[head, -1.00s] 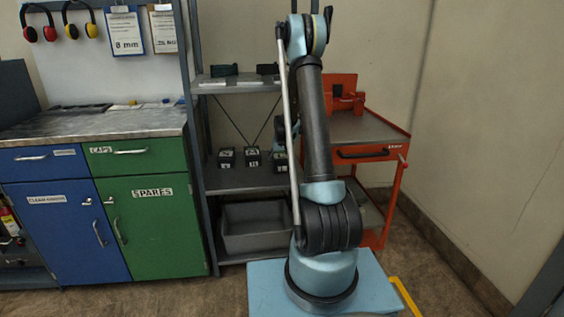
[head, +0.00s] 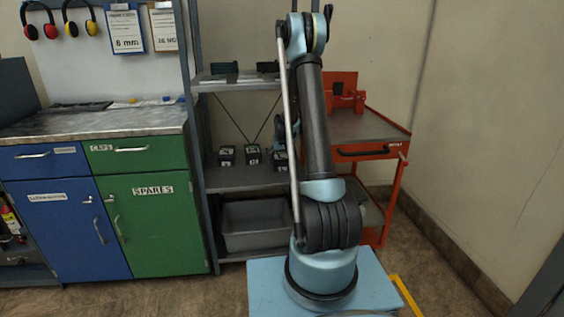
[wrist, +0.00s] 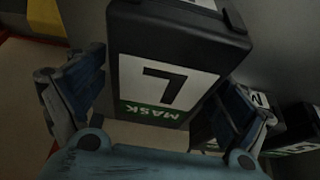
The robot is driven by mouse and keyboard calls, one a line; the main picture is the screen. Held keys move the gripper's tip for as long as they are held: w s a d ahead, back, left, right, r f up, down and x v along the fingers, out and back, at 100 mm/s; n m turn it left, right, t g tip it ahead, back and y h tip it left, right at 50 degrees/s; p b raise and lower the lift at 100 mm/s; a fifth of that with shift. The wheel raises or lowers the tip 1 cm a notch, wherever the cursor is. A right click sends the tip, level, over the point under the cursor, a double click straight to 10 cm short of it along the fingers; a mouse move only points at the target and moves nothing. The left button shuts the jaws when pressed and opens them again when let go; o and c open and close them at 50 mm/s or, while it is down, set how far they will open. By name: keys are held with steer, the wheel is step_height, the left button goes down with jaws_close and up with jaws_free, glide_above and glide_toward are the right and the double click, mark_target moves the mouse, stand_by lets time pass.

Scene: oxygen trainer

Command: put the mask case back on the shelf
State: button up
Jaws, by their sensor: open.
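My gripper (wrist: 158,92) is open, with one blue-padded finger on each side of the case. I cannot tell whether the pads touch it. In the head view my arm hides most of the gripper. The grey shelf unit (head: 238,178) has small black labelled cases on its middle board, such as one at the left (head: 227,156) and one beside it (head: 253,155).
In the wrist view, more black labelled cases (wrist: 298,135) stand close at the right. A grey bin (head: 255,228) sits on the bottom shelf. A red trolley (head: 372,150) stands right of the shelf, and a green spares cabinet (head: 155,225) left of it.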

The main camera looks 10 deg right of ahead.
steer(key=shift+r, duration=0.45)
steer(key=shift+v, duration=3.8)
